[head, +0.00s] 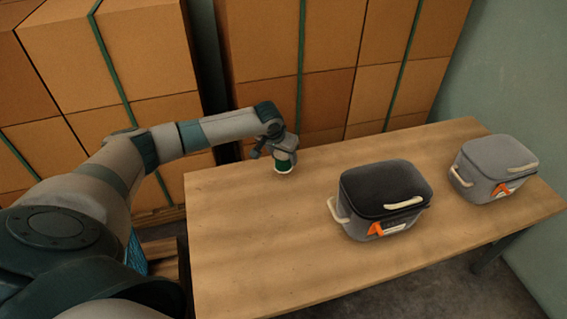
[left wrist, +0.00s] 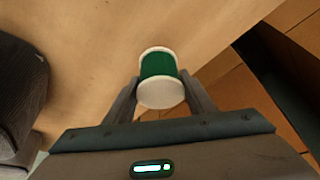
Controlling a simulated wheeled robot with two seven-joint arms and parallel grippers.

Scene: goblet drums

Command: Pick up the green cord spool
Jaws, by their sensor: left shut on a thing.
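The green cord spool (head: 285,163) has white end flanges and is near the far edge of the wooden table, under my left gripper (head: 284,153). In the left wrist view the spool (left wrist: 159,66) sits between the two fingers of my left gripper (left wrist: 160,92), which are shut on it. Its green winding and both white flanges show there. In the head view the gripper hides part of the spool. I cannot tell whether it touches the table. My right gripper is not in view.
A dark-lidded grey container (head: 384,198) with cream handles and an orange tag stands on the table (head: 270,265) right of the spool. A lighter grey one (head: 494,166) stands at the far right. Stacked cardboard boxes (head: 265,50) rise behind the table. The table's left front is clear.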

